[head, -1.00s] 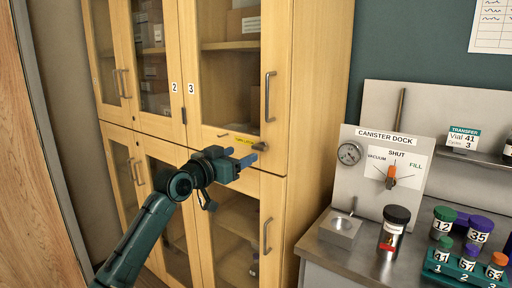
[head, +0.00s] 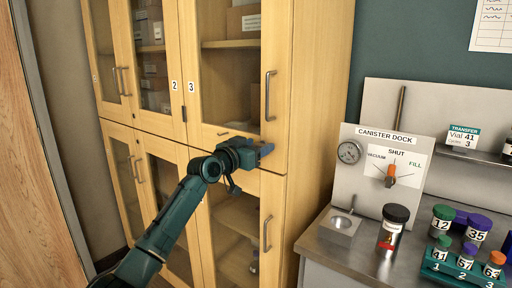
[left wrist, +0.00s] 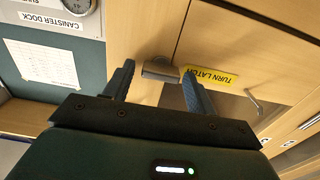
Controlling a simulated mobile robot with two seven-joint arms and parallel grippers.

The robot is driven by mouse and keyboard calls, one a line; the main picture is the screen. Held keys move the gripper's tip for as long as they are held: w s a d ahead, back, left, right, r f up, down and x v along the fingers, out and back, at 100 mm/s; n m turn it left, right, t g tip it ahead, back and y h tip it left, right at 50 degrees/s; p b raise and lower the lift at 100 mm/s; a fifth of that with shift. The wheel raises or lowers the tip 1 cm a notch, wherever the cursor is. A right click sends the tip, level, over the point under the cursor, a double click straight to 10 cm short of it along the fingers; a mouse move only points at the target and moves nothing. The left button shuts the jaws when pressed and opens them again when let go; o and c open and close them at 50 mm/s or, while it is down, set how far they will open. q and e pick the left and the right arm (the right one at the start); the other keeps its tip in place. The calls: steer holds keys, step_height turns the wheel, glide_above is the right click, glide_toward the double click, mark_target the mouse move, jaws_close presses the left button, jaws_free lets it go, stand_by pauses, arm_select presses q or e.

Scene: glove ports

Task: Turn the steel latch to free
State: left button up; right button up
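The steel latch (left wrist: 160,71) is on the wooden cabinet door, beside the yellow TURN LATCH label (left wrist: 210,77). It shows in the left wrist view as a short grey bar lying crosswise between my fingers. My left gripper (left wrist: 159,72) is open, with one finger on each side of the latch; I cannot tell whether either touches it. In the head view my left gripper (head: 265,152) is at the cabinet front, below the upper door's handle (head: 270,96), and hides the latch and label. My right gripper is not in view.
The canister dock (head: 388,160) stands on a steel bench right of the cabinet, with a dark-lidded canister (head: 392,230) and a green rack (head: 458,268) of vials. A lower door handle (head: 267,235) sits below my gripper. Space before the cabinet is clear.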

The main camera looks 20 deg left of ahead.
arm_select(q)
steer(key=c, duration=0.8)
